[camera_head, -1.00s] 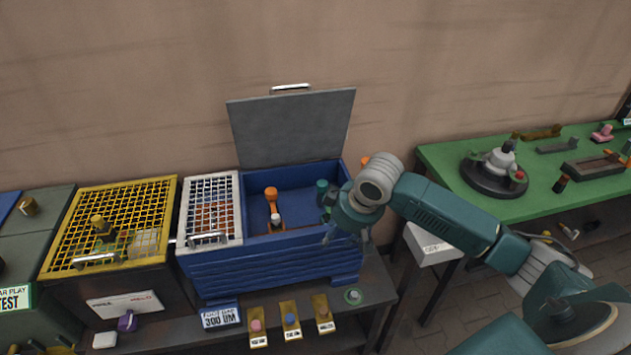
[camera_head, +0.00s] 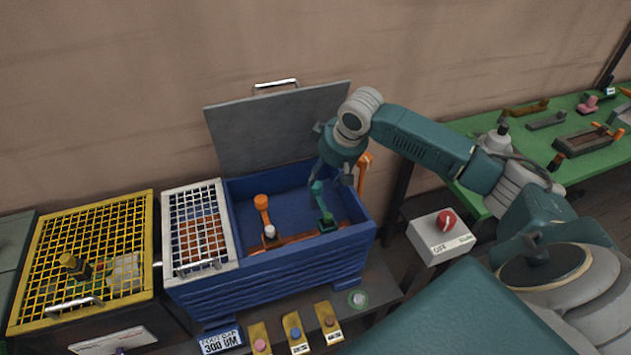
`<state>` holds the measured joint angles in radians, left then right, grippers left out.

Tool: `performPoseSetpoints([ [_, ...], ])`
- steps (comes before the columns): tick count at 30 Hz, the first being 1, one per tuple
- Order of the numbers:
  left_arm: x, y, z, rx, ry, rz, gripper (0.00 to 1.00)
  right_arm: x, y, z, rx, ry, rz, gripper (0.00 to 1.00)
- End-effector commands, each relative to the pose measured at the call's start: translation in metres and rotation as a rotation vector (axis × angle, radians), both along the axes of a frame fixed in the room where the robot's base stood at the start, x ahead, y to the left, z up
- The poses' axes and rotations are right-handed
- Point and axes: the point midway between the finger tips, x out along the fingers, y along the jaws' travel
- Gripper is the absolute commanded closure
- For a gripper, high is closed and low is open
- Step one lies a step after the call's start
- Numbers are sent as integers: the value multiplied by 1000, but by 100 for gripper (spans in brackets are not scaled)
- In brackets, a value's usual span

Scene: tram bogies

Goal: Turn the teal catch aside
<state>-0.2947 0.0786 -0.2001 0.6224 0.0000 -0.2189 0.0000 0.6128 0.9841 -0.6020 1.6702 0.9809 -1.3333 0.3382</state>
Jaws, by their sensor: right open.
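The teal catch (camera_head: 321,204) stands inside the right part of the open blue box. It has a rounded teal top and a dark green knob at its foot. My right gripper (camera_head: 336,178) is open, just above and behind the catch, very close to its top. I cannot tell whether a finger touches it. The fingers partly blend with the catch in colour. An orange catch (camera_head: 262,208) with a white knob stands to the left in the same box (camera_head: 275,270). My left gripper is not in view.
The box's grey lid (camera_head: 275,130) stands open behind. A white mesh cover (camera_head: 197,228) lies over its left part. An orange post (camera_head: 364,172) rises at its right rear. A white case with a red button (camera_head: 446,221) stands to the right. A yellow cage (camera_head: 85,255) is at the left.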

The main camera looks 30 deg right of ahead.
Motion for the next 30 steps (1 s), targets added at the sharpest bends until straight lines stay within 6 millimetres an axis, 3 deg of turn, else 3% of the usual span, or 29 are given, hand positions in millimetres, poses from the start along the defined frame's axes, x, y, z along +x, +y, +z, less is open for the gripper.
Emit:
performPoseSetpoints([
  [3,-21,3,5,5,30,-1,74,9,2,-21,2,3,-1,53],
  [7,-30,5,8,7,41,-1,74,18,2,-43,2,2,-1,53],
  [12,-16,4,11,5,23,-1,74,26,3,-62,0,0,0,53],
  [18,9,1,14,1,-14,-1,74,29,2,-69,-1,-1,0,53],
  [24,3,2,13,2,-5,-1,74,29,2,-70,-1,-1,1,53],
  [30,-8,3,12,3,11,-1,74,30,3,-69,0,-2,1,93],
])
